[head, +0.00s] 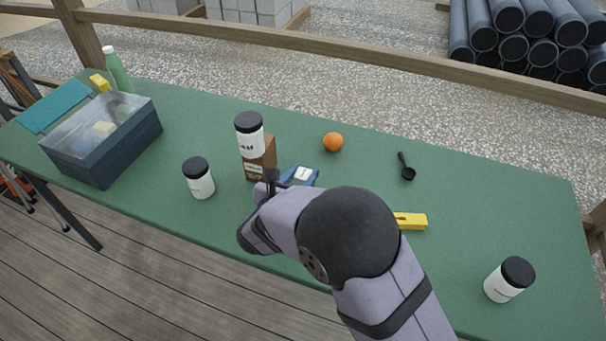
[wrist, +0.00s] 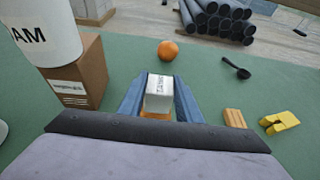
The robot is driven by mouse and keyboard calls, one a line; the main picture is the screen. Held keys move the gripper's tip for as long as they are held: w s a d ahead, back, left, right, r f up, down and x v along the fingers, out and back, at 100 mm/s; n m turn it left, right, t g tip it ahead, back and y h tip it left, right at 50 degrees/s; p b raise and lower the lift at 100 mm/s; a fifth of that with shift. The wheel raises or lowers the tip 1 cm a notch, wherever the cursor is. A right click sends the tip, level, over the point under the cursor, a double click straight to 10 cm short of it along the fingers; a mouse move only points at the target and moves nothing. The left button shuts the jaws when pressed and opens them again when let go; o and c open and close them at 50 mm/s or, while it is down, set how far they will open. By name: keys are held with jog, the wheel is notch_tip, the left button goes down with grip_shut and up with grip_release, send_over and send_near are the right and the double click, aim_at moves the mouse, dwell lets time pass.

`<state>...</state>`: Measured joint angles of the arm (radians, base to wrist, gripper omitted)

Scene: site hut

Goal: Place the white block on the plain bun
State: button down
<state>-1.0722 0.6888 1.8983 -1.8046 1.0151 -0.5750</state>
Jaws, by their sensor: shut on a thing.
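My gripper (wrist: 158,98) is shut on the white block (wrist: 159,86), a small pale cube with dark marks on its face. Its blue fingers clasp the block from both sides. The block also shows in the head view (head: 303,174) between the blue fingers. Directly below the block in the wrist view is an orange-tan piece (wrist: 155,115), mostly hidden; it may be the plain bun, and I cannot tell whether the block touches it. A similar tan piece with grooves (wrist: 235,118) lies to the right. In the head view my arm hides this area.
A brown box (head: 259,160) with a white black-lidded jar (head: 250,135) stands left of my gripper. Another jar (head: 198,178) is further left. An orange (head: 333,142), a black scoop (head: 406,167) and a yellow tool (head: 410,221) lie on the green table, with free room between.

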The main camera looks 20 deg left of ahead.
jog(key=shift+f, duration=0.15)
jog(key=shift+f, duration=0.15)
jog(key=c, duration=1.3)
grip_release()
jog(key=shift+r, duration=0.3)
jog(key=shift+s, duration=0.4)
jog(key=b+v, duration=0.1)
jog(key=v, duration=1)
jog(key=shift+s, duration=0.15)
